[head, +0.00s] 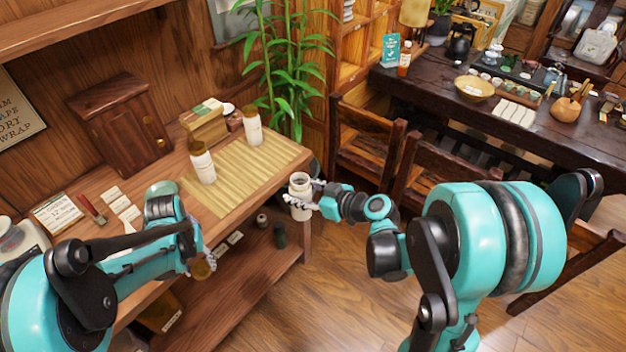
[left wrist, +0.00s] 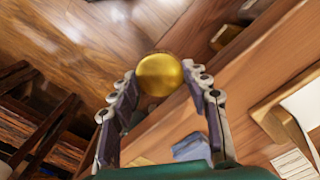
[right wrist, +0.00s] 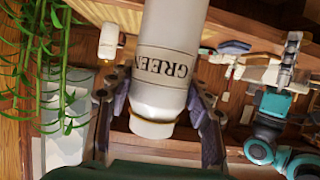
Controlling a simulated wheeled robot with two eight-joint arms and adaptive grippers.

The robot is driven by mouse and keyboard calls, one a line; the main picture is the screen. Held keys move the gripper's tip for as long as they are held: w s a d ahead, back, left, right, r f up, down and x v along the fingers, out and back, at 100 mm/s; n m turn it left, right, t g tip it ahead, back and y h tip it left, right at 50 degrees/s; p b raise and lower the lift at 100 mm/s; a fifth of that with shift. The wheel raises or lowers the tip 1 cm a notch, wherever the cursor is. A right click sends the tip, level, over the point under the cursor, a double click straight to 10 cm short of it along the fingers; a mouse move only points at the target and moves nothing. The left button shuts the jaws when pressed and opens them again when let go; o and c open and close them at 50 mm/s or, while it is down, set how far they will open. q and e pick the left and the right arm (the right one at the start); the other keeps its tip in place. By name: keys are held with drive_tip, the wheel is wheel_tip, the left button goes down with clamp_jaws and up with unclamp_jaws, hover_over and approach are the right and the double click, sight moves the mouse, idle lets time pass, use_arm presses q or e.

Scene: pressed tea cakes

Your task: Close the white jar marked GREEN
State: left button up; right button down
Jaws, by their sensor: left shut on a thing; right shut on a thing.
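The white jar marked GREEN (right wrist: 168,70) is between the fingers of my right gripper (right wrist: 160,115), its label upside down in the right wrist view. In the head view the jar (head: 299,203) is held by my right gripper (head: 316,198) beyond the table's right end, roughly upright, with no lid on its top. My left gripper (left wrist: 160,88) is shut on a round gold lid (left wrist: 160,74). In the head view the lid (head: 202,269) is partly hidden by my left gripper (head: 207,258), near the table's front edge, apart from the jar.
Two other white jars with brownish lids (head: 203,170) (head: 254,132) stand on or near the bamboo mat (head: 236,192). A wooden cabinet (head: 122,125) stands behind. A chair (head: 365,150) and a plant (head: 285,70) are near the right gripper. Floor is open in front.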

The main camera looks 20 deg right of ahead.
drive_tip(key=w+a+f+n+g+y, duration=0.1)
drive_tip(key=a+f+n+g+y, duration=0.4)
drive_tip(key=a+n+g, duration=0.3)
drive_tip(key=a+f, duration=0.1)
drive_tip(key=a, duration=0.2)
drive_tip(key=shift+w+a+f+n, duration=0.15)
drive_tip(key=shift+w+f+n, duration=0.05)
drive_tip(key=shift+w+n, duration=0.1)
use_arm(q)
drive_tip(key=w+d+r+m, duration=0.3)
drive_tip(key=d+r+m, duration=0.4)
drive_tip(key=d+r, duration=1.15)
drive_tip(key=w+r+n, duration=0.1)
drive_tip(key=w+n, duration=0.1)
drive_tip(key=w, duration=0.4)
drive_tip(key=shift+w+d+r+n, duration=0.2)
drive_tip(key=shift+d+r+n, duration=0.05)
drive_tip(key=shift+d+n, duration=0.05)
drive_tip(key=shift+f, duration=2.05)
